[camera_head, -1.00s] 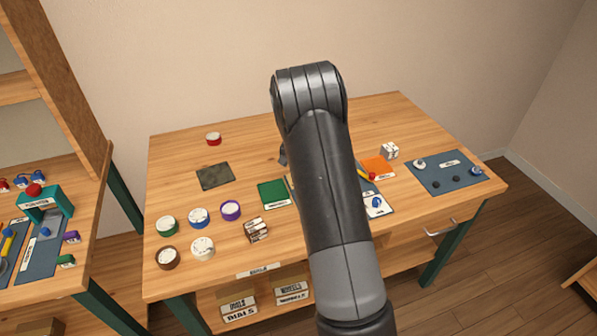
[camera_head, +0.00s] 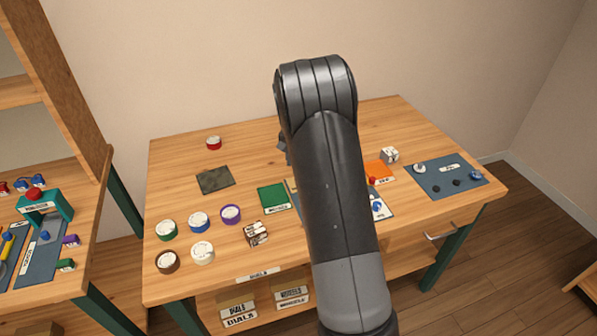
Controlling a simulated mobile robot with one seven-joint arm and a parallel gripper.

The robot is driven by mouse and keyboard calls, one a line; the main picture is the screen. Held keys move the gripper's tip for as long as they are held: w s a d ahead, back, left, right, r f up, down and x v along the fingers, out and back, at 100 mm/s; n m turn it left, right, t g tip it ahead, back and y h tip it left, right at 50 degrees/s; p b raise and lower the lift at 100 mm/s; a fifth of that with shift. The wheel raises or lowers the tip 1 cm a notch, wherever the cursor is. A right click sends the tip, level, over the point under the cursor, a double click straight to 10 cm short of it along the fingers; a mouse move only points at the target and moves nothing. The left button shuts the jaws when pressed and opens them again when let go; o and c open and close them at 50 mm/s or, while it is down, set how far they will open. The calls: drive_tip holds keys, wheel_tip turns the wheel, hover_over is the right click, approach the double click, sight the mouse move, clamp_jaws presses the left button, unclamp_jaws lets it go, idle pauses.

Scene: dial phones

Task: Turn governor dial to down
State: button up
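I cannot tell which thing is the governor dial; no readable label marks it. Several round dials stand at the table's left: green (camera_head: 166,230), blue (camera_head: 199,222), purple (camera_head: 231,214), brown (camera_head: 168,261) and white (camera_head: 203,252). A red one (camera_head: 213,143) sits alone at the back left. A white panel with a blue knob (camera_head: 377,208) shows partly to the right of my arm. A blue-grey panel (camera_head: 440,187) with small knobs lies at the right end. My arm covers the table's middle, and my gripper's fingers are hidden behind it.
Another bench with a teal stand (camera_head: 45,207) is at the left. The table's back left is mostly clear.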

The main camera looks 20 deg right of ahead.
drive_tip(key=shift+r, duration=2.05)
